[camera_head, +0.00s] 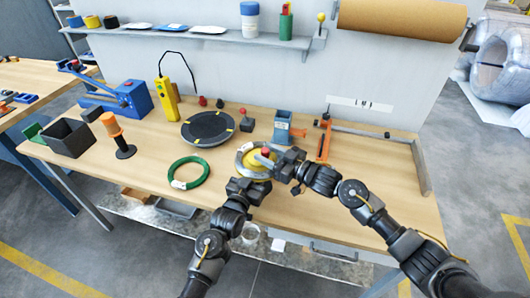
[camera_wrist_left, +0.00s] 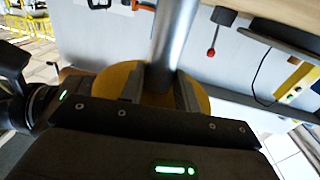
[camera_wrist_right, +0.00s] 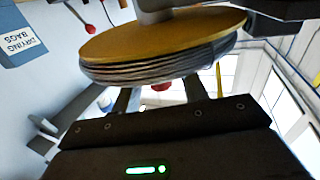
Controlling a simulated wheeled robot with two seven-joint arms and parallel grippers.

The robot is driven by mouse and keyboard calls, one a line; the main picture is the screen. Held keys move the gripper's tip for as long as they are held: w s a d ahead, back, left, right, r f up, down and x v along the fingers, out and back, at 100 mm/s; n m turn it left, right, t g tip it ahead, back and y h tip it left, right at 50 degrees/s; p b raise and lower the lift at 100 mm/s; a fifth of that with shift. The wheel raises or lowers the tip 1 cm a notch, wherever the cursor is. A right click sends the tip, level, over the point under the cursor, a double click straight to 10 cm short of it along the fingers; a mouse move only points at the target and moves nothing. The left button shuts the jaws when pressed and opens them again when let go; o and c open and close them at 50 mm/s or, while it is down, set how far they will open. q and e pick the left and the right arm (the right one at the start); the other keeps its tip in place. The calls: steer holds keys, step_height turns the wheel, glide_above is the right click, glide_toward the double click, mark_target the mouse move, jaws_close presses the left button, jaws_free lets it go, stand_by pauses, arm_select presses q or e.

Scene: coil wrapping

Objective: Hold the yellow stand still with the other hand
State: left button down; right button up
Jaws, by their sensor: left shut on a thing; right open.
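The yellow stand (camera_head: 255,162) is near the front edge of the table, partly hidden by my grippers. Its yellow disc also shows in the left wrist view (camera_wrist_left: 200,97) and the right wrist view (camera_wrist_right: 160,38). A grey coil (camera_wrist_right: 165,68) lies against the disc. A red knob (camera_head: 265,151) shows at the stand. My left gripper (camera_head: 246,182) is at the stand's front side, shut on a grey post of it (camera_wrist_left: 170,40). My right gripper (camera_head: 284,160) is open at the stand's right, with its fingers close to the coil; contact cannot be told.
A green ring (camera_head: 206,176) lies left of the stand, with a black round plate (camera_head: 207,126) behind it. The blue drying-bags box (camera_head: 283,124) and an orange tool (camera_head: 324,143) stand behind and right. Bare table (camera_head: 375,165) lies at the right.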

steer(key=shift+w+a, duration=0.35)
steer(key=shift+a, duration=0.15)
steer(key=c, duration=0.9)
steer(key=shift+c, duration=0.2)
steer(key=shift+m+t, duration=0.3)
steer(key=m+t+h, duration=0.2)
steer(key=h, duration=0.1)
steer(key=shift+s+a+m+t, duration=0.1)
steer(key=shift+a+m+t, duration=0.05)
steer(key=shift+m+t, duration=0.2)
steer(key=shift+r+m+t+h, duration=0.1)
steer(key=shift+m+t+h, duration=0.9)
steer(key=shift+h, duration=0.6)
steer(key=shift+m+t+h, duration=0.65)
steer(key=shift+m+h, duration=0.5)
steer(key=shift+h, duration=0.75)
